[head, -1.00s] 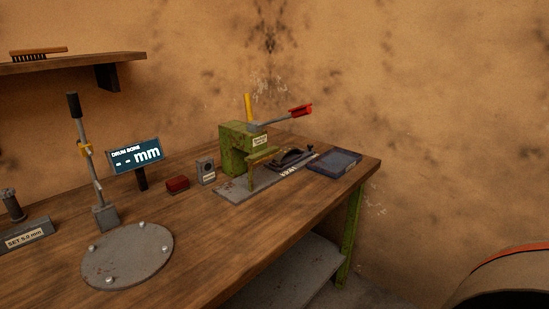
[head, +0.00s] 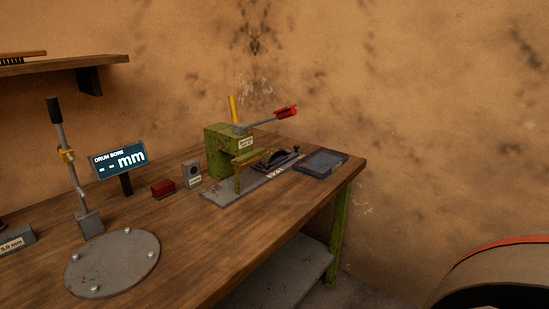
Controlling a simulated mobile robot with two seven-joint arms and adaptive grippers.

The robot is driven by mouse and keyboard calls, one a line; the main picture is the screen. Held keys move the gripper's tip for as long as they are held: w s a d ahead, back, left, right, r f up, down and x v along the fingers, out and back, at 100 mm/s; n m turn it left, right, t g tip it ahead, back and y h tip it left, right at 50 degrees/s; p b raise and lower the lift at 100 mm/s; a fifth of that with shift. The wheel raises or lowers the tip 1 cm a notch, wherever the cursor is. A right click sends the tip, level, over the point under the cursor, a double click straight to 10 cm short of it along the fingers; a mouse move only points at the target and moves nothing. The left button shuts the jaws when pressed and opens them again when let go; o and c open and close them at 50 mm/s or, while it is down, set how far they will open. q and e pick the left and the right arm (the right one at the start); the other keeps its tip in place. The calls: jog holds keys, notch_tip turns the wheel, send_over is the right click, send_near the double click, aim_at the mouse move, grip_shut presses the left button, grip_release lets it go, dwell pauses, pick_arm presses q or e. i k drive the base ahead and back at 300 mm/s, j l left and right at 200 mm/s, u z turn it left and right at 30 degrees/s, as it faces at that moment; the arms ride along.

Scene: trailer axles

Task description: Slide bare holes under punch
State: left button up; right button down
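A green punch press (head: 222,152) stands at the back right of the wooden bench. It has a yellow upright rod (head: 233,109) and a lever with a red handle (head: 286,112) pointing right. A dark curved part, perhaps a brake shoe (head: 277,159), sits on the press's grey base plate (head: 224,195), right of the green body. Any holes in it are too small to make out. Neither of my grippers is in the head view.
A blue-grey tray (head: 321,162) lies at the bench's right end. A small grey block (head: 192,174), a red block (head: 163,188), a "DRUM BORE" display (head: 120,161), a lever stand (head: 88,222) and a round grey plate (head: 113,264) stand on the bench (head: 215,233). A drum-like object (head: 500,270) is at lower right.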

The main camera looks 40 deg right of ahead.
aim_at(277, 161)
jog(key=l+u, duration=0.1)
jog(key=l, duration=0.7)
jog(key=k+l+u, duration=0.1)
jog(key=l, duration=0.65)
